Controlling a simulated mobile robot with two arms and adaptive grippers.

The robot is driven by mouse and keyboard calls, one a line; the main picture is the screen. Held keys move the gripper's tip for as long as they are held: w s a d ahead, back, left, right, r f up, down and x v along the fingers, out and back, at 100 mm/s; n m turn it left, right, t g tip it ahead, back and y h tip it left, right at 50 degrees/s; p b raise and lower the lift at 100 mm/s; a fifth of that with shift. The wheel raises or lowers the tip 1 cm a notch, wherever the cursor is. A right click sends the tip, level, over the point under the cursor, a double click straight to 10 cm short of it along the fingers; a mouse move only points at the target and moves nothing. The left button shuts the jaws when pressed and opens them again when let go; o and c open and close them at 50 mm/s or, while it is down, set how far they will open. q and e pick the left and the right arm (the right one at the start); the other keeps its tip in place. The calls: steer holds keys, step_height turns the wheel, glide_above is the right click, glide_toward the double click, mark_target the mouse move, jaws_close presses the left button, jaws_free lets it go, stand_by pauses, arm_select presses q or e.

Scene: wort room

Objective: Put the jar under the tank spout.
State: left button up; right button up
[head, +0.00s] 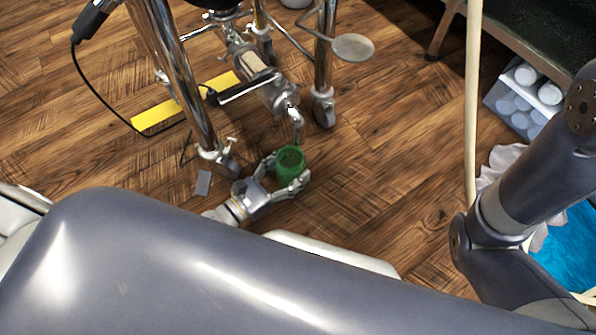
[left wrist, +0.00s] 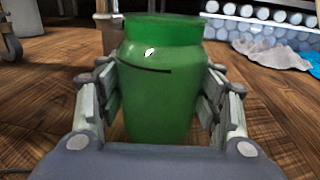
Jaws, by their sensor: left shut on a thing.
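A green jar (head: 290,160) is held upright between the fingers of my left gripper (head: 282,176), which is shut on it. In the left wrist view the jar (left wrist: 163,85) fills the middle, with a gripper finger pressed on each side (left wrist: 162,100). In the head view the tank's metal spout (head: 297,115) ends close by the jar's mouth, just above it in the picture. I cannot tell whether the spout's end is exactly over the opening. Of my right arm only links show at the right; its gripper is out of view.
The tank's chrome legs (head: 325,60) stand on casters around the spout. Yellow strips (head: 155,115) lie on the wooden floor, and a black cable curves at the left. A crate of white-topped jars (head: 520,95) and a blue thing (head: 575,250) are at the right. Floor right of the jar is clear.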

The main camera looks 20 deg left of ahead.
mark_target(299, 162)
arm_select(q)
steer(key=shift+x, duration=1.05)
steer(key=shift+w+d+b, duration=0.25)
steer(key=shift+w+b, duration=0.25)
steer(key=shift+b, duration=0.05)
step_height(299, 162, down, 4)
steer(key=b, duration=0.3)
steer(key=shift+s+r, duration=0.15)
steer(key=shift+r, duration=0.05)
steer(key=shift+r, duration=0.1)
steer(key=o, duration=1.3)
steer(key=shift+f, duration=0.2)
